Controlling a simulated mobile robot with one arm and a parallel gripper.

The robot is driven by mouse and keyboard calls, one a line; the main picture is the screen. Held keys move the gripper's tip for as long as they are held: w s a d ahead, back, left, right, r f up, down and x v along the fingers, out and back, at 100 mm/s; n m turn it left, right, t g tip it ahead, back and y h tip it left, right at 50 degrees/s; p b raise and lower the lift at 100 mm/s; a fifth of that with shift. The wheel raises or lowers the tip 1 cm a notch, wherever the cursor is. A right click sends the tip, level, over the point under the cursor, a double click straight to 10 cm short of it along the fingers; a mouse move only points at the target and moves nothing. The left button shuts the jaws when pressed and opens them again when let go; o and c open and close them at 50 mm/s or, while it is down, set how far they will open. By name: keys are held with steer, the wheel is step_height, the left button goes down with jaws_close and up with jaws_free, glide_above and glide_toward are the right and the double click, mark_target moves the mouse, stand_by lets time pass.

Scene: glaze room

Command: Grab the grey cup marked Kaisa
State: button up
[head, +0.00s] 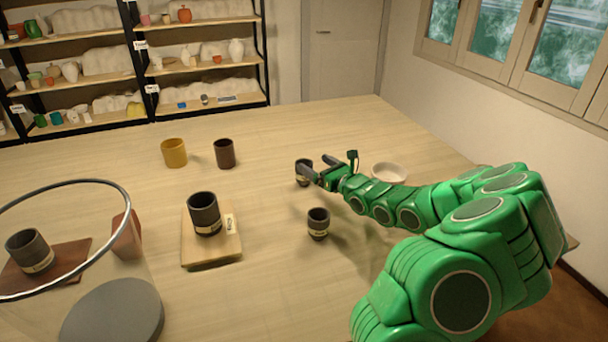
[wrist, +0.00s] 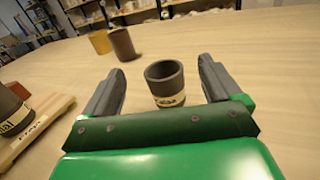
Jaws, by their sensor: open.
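Several dark grey cups with pale name bands stand on the table. One grey cup (head: 303,166) is at my gripper (head: 315,167). In the wrist view this cup (wrist: 164,80) stands upright between the two open fingers, with a gap on each side. Its band faces me, but the name is too small to read surely. A second grey cup (head: 318,222) stands nearer, on the bare table. A third grey cup (head: 204,211) stands on a pale wooden board (head: 212,256) with a tag. A fourth grey cup (head: 29,250) is seen through a clear glass vessel.
The clear glass vessel (head: 75,184) is at the front left, with a red-brown board (head: 70,255) seen through it. A yellow cup (head: 174,153) and a brown cup (head: 224,154) stand farther back. A pale bowl (head: 388,173) is behind my arm. The table's middle back is clear.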

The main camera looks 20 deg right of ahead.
mark_target(299, 160)
step_height(299, 160, down, 2)
steer(key=shift+f+x, duration=0.1)
steer(key=shift+x, duration=1.9)
steer(key=shift+f+x, duration=0.15)
steer(key=shift+x, duration=1.8)
steer(key=c, duration=1.2)
steer(key=shift+o, duration=0.2)
steer(key=shift+r, duration=0.1)
steer(key=shift+r, duration=0.55)
steer(key=s+a+r, duration=0.2)
steer(key=s+r, duration=0.9)
steer(key=s, duration=0.2)
steer(key=shift+s+a+r, duration=0.15)
steer(key=shift+s+r, duration=0.25)
